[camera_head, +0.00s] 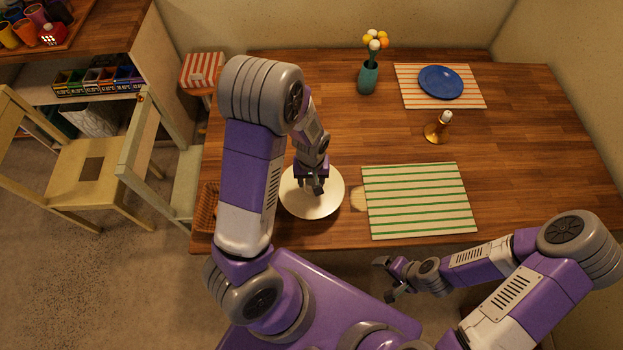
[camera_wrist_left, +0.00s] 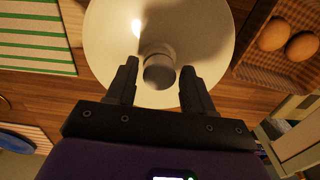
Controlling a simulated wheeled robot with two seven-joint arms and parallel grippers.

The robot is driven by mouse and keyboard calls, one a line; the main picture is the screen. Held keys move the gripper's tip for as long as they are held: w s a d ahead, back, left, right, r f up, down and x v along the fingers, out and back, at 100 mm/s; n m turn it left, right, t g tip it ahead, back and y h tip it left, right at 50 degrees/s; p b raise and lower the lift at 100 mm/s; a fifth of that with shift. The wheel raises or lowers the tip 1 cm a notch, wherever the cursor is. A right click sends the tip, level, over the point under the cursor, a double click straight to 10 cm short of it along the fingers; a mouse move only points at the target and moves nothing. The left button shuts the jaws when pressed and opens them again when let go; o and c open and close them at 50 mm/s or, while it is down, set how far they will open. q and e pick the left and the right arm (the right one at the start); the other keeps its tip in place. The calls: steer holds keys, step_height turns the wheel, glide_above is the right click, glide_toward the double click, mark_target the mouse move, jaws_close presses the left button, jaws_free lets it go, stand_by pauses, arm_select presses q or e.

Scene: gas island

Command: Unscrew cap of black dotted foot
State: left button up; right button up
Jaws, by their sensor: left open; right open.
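A round white disc (camera_head: 297,207), like a shade or plate, is at the table's front left. In the left wrist view the white disc (camera_wrist_left: 110,35) has a short grey cylindrical knob (camera_wrist_left: 157,72) near its middle. My left gripper (camera_head: 317,190) points down over the disc. In the left wrist view my open left gripper (camera_wrist_left: 159,75) has one finger on each side of the knob, with gaps visible. I cannot tell its height over the knob. My right gripper (camera_head: 386,280) is open and empty in front of the table. I see no black dotted foot.
A green-striped placemat (camera_head: 417,202) lies right of the disc. A wicker basket (camera_head: 206,208) with eggs (camera_wrist_left: 274,34) stands close on its left. A brass candle holder (camera_head: 436,132), a vase (camera_head: 367,78) and a blue plate (camera_head: 441,82) stand further back.

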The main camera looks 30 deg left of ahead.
arm_select(q)
steer(key=m, duration=0.7)
steer(key=shift+a+m, duration=0.1)
steer(key=shift+m, duration=0.3)
steer(key=shift+c, duration=0.4)
steer(key=c, duration=0.8)
steer(key=shift+n+b, duration=0.6)
steer(key=shift+n, duration=1.6)
